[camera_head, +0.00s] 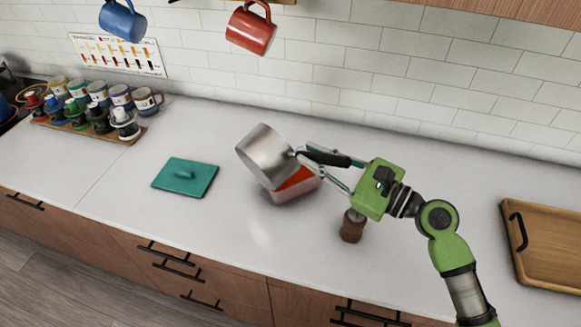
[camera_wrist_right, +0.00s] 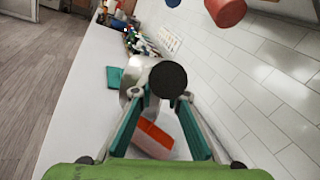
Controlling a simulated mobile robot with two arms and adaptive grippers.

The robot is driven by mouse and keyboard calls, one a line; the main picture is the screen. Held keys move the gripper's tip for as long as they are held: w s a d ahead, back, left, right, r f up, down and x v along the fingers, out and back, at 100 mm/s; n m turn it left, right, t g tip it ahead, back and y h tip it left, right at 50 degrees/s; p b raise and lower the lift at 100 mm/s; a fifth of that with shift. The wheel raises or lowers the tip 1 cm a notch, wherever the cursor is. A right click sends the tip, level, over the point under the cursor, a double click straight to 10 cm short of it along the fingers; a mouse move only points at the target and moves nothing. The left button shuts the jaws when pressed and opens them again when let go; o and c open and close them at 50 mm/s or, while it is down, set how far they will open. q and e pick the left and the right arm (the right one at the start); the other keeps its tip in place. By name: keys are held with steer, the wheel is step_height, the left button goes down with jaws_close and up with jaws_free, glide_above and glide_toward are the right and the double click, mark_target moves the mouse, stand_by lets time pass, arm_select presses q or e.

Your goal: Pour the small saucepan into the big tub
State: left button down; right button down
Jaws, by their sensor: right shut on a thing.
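The small silver saucepan (camera_head: 265,150) is tilted in the air above the counter, partly over the big tub (camera_head: 292,194). My right gripper (camera_head: 318,162) is shut on the saucepan's black handle (camera_head: 336,159). In the right wrist view the handle's round end (camera_wrist_right: 168,79) sits between the fingers, with part of the pan (camera_wrist_right: 133,78) behind it. The tub is pinkish, with red-orange contents showing inside; it also appears in the wrist view (camera_wrist_right: 155,140). The pan hides part of the tub. I cannot see inside the pan. My left gripper is out of view.
A teal lid (camera_head: 186,178) lies flat on the counter to the left. A brown shaker or grinder (camera_head: 352,227) stands below my right gripper. A wooden tray (camera_head: 548,245) is at the right. Mugs and bottles (camera_head: 95,105) stand back left; a blue mug (camera_head: 122,20) and red mug (camera_head: 250,30) hang above.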

steer(key=shift+w+d+r+m, duration=0.25)
steer(key=shift+w+d+m, duration=0.05)
steer(key=shift+w+d, duration=0.3)
steer(key=shift+d, duration=0.05)
steer(key=shift+w+d+m, duration=0.2)
steer(key=shift+d+m, duration=0.05)
steer(key=shift+m, duration=0.15)
steer(key=shift+w+d+f+m+t, duration=0.3)
steer(key=shift+w+d+f+m, duration=0.1)
steer(key=shift+w+d+m, duration=0.2)
